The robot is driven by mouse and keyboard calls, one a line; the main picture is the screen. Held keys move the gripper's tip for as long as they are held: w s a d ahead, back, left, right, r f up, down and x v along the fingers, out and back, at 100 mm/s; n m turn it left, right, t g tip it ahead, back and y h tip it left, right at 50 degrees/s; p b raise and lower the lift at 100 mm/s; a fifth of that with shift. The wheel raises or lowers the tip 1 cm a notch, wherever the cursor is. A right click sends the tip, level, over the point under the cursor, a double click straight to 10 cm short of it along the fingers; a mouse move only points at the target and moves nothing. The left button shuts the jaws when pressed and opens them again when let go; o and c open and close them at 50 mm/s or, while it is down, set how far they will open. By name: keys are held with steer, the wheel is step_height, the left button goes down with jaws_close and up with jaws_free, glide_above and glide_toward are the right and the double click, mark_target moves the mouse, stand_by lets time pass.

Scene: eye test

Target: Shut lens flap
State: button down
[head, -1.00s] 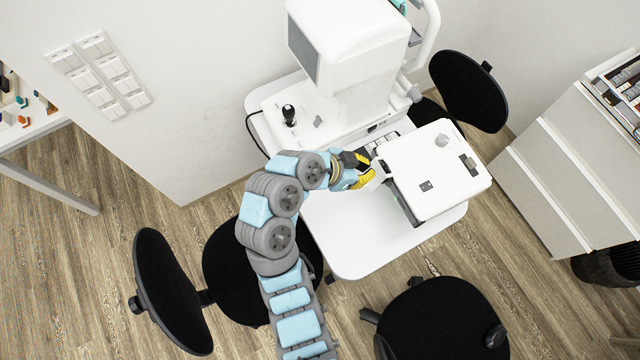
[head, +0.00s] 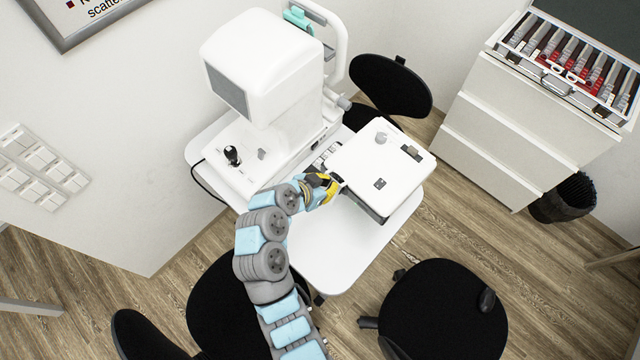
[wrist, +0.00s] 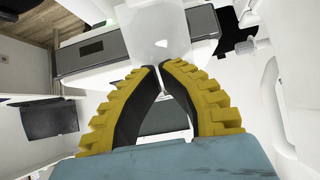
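A white box-shaped device (head: 385,160) stands on the white table; a dark strip shows along its lower front edge. In the wrist view, a pale flap-like piece (wrist: 158,30) juts from the device's dark-sided body (wrist: 92,58) toward my fingertips. I cannot tell for sure that it is the lens flap. My gripper (head: 336,184) is at the device's left edge. In the wrist view, the yellow-and-black fingertips of my gripper (wrist: 160,68) are almost together at the piece's near end. I see nothing clearly held; contact is unclear.
A tall white eye instrument (head: 265,65) with a joystick (head: 232,155) stands behind, left of the device. Black chairs (head: 445,310) surround the table. An open lens case (head: 545,62) sits on the white drawer cabinet (head: 515,120). Bare table (head: 335,250) lies in front of the device.

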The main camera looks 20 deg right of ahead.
steer(key=shift+s+a+f+p, duration=0.1)
steer(key=shift+a+f, duration=0.2)
steer(key=shift+f, duration=0.3)
steer(key=shift+s+a+f+p, duration=0.15)
steer(key=shift+a+f, duration=0.1)
steer(key=shift+f, duration=0.4)
steer(key=shift+s+a+f+p, duration=0.1)
steer(key=shift+a+f, duration=0.2)
steer(key=shift+f, duration=0.3)
steer(key=shift+w+d+f+b, duration=0.15)
steer(key=shift+f+b, duration=0.15)
steer(key=shift+b, duration=0.55)
steer(key=shift+a+h, duration=0.2)
steer(key=shift+h, duration=0.1)
steer(key=shift+d+b, duration=0.1)
steer(key=shift+b, duration=0.25)
